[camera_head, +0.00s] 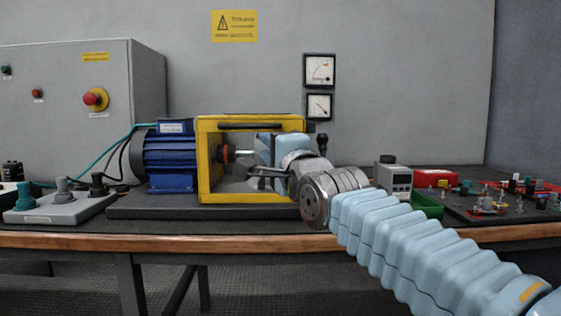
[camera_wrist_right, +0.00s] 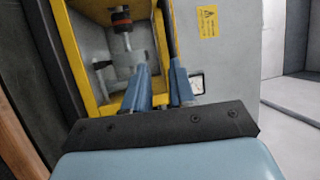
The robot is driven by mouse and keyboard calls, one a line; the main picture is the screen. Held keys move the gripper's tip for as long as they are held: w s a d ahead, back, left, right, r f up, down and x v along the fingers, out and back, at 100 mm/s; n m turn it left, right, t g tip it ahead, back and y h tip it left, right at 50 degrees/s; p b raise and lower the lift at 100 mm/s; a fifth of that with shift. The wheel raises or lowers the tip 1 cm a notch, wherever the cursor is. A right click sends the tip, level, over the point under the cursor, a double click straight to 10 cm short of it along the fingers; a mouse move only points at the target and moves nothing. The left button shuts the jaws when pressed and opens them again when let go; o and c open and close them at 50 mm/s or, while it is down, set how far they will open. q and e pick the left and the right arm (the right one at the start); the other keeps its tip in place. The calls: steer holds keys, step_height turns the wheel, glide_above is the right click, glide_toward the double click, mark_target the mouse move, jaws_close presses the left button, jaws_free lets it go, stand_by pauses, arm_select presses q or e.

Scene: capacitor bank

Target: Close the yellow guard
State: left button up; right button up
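The yellow guard (camera_head: 204,165) is a box-like frame around the shaft, to the right of the blue motor (camera_head: 169,160). A dark handle bar (camera_head: 250,126) runs along its upper front. I see the coupling and shaft inside; I cannot tell whether a clear pane is in front. My right gripper (camera_head: 250,172) is in front of the guard's right half, hiding part of it. In the right wrist view the two blue fingers (camera_wrist_right: 158,70) stand apart, with a yellow guard edge (camera_wrist_right: 159,40) and the bar (camera_wrist_right: 167,28) beyond them. Contact cannot be told. My left gripper is not in view.
A grey cabinet with a red button (camera_head: 96,98) stands at left, beside a switch box (camera_head: 60,205). At right are a small meter (camera_head: 394,178), a green bin (camera_head: 427,206) and a board of terminals (camera_head: 500,203). The wooden bench edge (camera_head: 200,243) runs across the front.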

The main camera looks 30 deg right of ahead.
steer(key=v, duration=0.5)
steer(key=shift+r, duration=0.15)
